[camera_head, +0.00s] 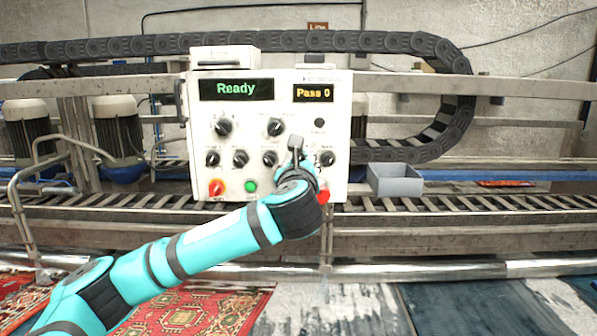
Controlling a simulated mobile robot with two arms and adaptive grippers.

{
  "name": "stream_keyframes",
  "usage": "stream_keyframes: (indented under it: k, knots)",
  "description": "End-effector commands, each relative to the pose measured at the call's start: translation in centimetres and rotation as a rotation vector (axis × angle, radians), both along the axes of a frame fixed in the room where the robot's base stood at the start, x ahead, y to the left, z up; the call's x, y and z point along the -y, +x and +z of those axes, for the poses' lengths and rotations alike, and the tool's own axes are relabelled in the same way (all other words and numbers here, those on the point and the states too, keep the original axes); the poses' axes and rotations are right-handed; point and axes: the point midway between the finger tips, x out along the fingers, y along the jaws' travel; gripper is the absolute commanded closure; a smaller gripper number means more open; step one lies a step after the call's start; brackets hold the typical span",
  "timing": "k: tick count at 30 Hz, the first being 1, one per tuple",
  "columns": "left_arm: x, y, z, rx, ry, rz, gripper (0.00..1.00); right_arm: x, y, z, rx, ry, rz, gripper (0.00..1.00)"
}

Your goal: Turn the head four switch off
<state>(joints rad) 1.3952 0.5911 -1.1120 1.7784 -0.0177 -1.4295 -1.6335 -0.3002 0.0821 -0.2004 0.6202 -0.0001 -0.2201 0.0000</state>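The white control panel (200,125) faces me, with a lower row of black rotary switches. From the left, switches show at the first (212,159), second (240,159) and third (270,159) places, and one more at the right end (327,159). My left gripper (296,145) is in front of the row, between the third switch and the right-end one, and covers that part of the panel. Any switch there, likely head four, is hidden. The labels are too small to read. I cannot tell whether the gripper touches the panel or how its fingers stand. My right gripper is out of view.
Displays read "Ready" (236,89) and "Pass 0" (313,93). Two larger knobs (223,127) (274,127) sit above the row. A red knob (216,188), a green button (251,186) and a red button (323,196) sit below. A grey bin (395,181) stands right of the panel.

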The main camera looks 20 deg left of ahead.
Motion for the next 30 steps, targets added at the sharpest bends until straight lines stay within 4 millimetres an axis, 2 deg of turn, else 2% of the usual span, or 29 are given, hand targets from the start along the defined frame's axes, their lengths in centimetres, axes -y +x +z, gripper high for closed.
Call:
stream_keyframes:
  k: [1,12,30]
  knots:
    - [0.0,0.0,-0.4,0.014,-0.045,0.000,1.00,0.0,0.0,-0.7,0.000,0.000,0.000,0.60]
    - [0.1,0.0,-0.3,0.111,-0.383,0.001,1.00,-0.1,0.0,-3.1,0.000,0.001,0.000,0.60]
    - [0.1,0.0,-0.1,0.253,-0.880,0.002,1.00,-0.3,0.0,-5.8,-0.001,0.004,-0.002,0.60]
